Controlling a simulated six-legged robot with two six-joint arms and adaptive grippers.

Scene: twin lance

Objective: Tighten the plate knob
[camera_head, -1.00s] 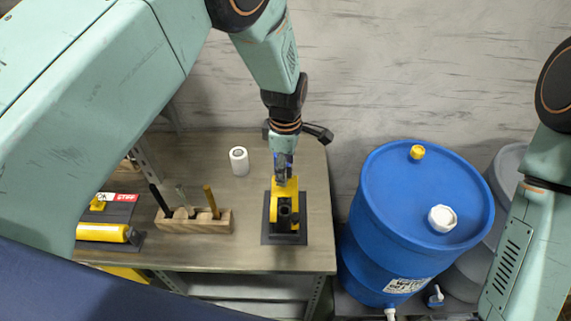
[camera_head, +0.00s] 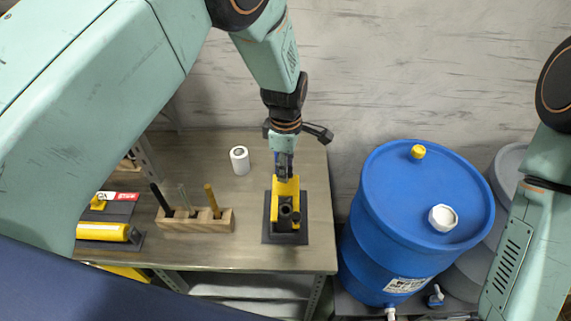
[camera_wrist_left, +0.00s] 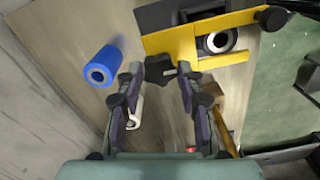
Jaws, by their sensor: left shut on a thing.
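The yellow bracket (camera_head: 284,186) stands on a dark base plate (camera_head: 270,238) near the right end of the bench. A dark tube (camera_head: 286,212) sits in it, its round end showing. In the left wrist view the yellow plate (camera_wrist_left: 225,24) crosses the top right. A small black knob (camera_wrist_left: 160,68) beside the plate is between the fingertips of my left gripper (camera_wrist_left: 158,78), which is shut on it. In the head view my left gripper (camera_head: 284,170) is at the bracket's back edge and hides the knob. My right gripper is out of view.
A white roll (camera_head: 239,161) and a wooden block (camera_head: 194,221) with upright tools stand left of the bracket. A blue cylinder (camera_wrist_left: 103,67) stands close to my left fingers. A blue drum (camera_head: 407,238) is right of the bench, a grey wall behind.

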